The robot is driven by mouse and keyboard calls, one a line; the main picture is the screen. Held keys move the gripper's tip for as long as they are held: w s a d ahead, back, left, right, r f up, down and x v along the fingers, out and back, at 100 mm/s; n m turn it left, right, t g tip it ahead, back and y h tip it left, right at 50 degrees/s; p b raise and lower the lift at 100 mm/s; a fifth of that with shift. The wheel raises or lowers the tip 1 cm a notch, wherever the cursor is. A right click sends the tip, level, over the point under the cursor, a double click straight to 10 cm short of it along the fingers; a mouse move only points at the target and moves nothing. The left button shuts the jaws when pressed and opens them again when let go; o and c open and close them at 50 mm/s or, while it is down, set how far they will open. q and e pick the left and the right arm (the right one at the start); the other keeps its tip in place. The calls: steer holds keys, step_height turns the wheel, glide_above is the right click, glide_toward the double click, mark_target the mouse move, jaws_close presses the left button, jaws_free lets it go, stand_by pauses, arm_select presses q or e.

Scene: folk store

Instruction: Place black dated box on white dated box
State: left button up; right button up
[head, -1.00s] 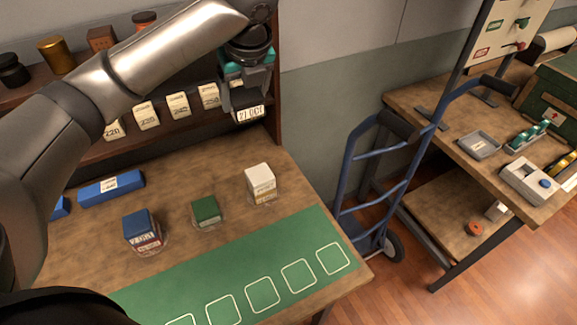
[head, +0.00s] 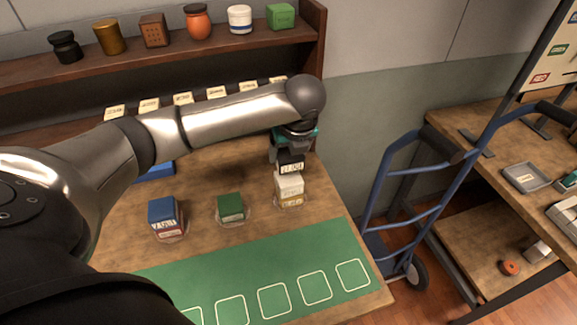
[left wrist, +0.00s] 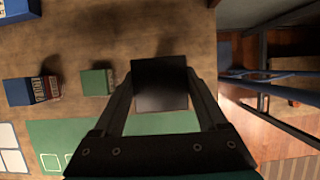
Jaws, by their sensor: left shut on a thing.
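The black dated box (head: 291,164) has a pale printed label on its front. My left gripper (head: 291,154) is shut on it from above, and in the left wrist view the box's dark top (left wrist: 160,84) sits between the two fingers. The white dated box (head: 290,184) is directly under the black box in the head view, on top of a tan-labelled piece (head: 291,201). The black box's lower edge meets the white box's top in the picture; I cannot tell whether they touch. The black box hides the white box in the left wrist view. My right gripper is not in view.
A blue box (head: 163,211) and a green box (head: 231,206) stand left of the white box. A green mat (head: 250,262) with white outlined squares lies in front. A shelf (head: 200,55) with jars runs behind. A blue hand truck (head: 393,205) stands right of the table.

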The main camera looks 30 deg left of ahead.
mark_target(289, 165)
arm_select(q)
step_height(289, 165, down, 4)
steer(key=shift+r+b, duration=0.25)
steer(key=shift+b, duration=0.05)
steer(key=shift+f, duration=0.4)
steer(key=o, duration=1.4)
steer(key=shift+f, duration=0.15)
steer(key=shift+c, duration=0.2)
steer(key=shift+r, duration=0.2)
steer(key=p+v, duration=0.2)
steer(key=v, duration=1)
